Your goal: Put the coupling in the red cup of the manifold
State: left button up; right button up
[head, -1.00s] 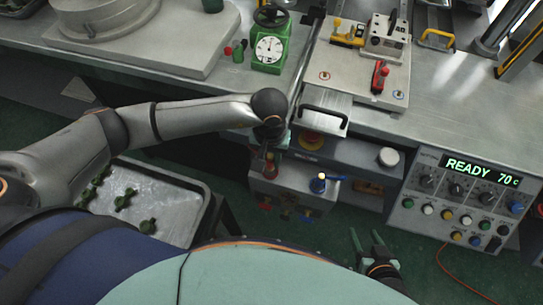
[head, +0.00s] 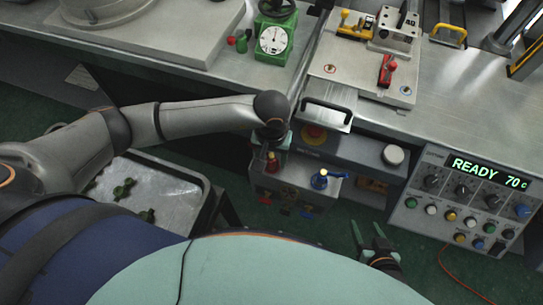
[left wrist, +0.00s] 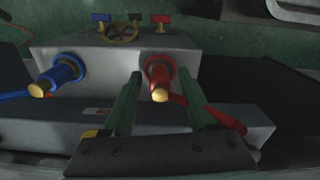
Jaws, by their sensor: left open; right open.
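The manifold (head: 292,192) is a grey box below the bench edge, with a red cup (left wrist: 157,66) and a blue cup (left wrist: 64,70). In the left wrist view a brass-ended piece (left wrist: 160,95), apparently the coupling, stands at the red cup; how deep it sits I cannot tell. A similar brass end (left wrist: 39,90) shows at the blue cup. My left gripper (left wrist: 160,76) is open, with its green fingers on either side of the red cup and the brass-ended piece, gaps visible. My right gripper (head: 368,232) is open and empty, low at the right.
A red hose (left wrist: 220,115) and a blue hose (left wrist: 14,96) run from the cups. A tray (head: 178,200) with dark green parts stands left of the manifold. The control panel (head: 470,195) reads READY 70 c. A handled plate (head: 328,114) lies above the manifold.

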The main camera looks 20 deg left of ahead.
aim_at(272, 156)
pick_arm(q)
notch_tip(272, 156, up, 12)
jog(key=shift+r, duration=0.15)
dwell(0.4)
